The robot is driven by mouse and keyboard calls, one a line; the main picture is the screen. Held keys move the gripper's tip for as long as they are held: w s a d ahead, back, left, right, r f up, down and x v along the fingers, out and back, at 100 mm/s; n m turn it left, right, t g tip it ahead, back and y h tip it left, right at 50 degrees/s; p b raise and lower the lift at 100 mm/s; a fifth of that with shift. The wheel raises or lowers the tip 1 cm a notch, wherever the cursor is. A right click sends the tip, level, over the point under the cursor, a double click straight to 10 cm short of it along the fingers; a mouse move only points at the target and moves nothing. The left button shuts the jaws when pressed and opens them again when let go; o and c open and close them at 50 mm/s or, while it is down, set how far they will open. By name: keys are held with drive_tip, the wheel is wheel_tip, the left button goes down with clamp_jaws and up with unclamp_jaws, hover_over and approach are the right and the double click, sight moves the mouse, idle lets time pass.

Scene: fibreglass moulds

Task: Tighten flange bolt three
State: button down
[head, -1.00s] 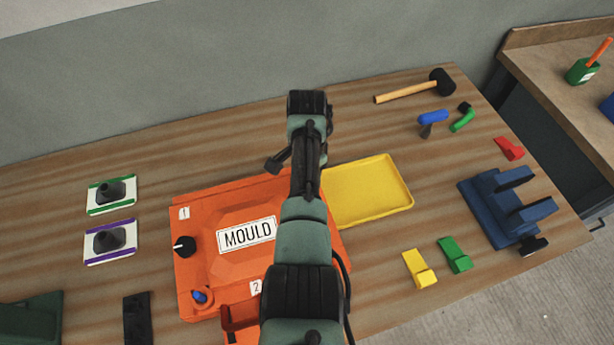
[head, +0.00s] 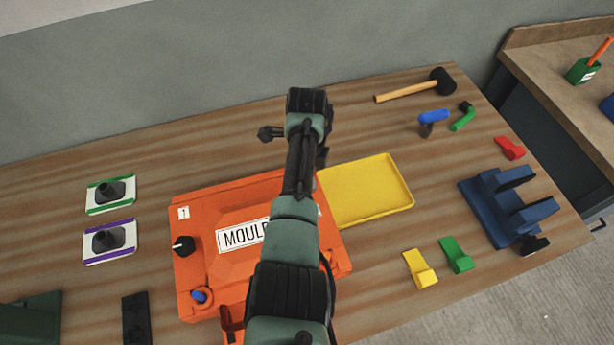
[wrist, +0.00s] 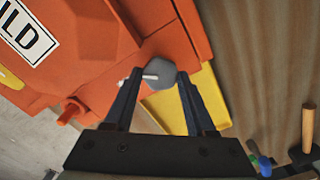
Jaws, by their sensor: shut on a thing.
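The orange mould (head: 225,192) lies on the bench with a white MOULD label, partly hidden by my arm in the head view. A black knob bolt (head: 184,246) with a white pointer stands at its left edge, below the label 1. In the wrist view, my gripper (wrist: 159,76) is shut on a dark grey knob bolt (wrist: 162,70) with a white pointer, at the edge of the mould (wrist: 90,50). No number shows beside this knob. My arm hides the gripper and this knob in the head view.
A yellow tray (head: 405,198) lies against the mould's right side. Yellow (head: 420,268) and green (head: 455,254) clips and a blue stand (head: 485,225) are further right. A mallet (head: 405,92) lies at the back. Bare bench lies behind the mould.

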drive_tip(key=m, duration=0.4)
drive_tip(key=shift+w+r+m, duration=0.1)
drive_tip(key=shift+w+m, duration=0.05)
drive_tip(key=shift+m, duration=0.15)
drive_tip(key=shift+m+b, duration=0.55)
drive_tip(key=shift+m, duration=1.75)
drive_tip(key=c, duration=0.7)
unclamp_jaws()
drive_tip(key=o, duration=0.5)
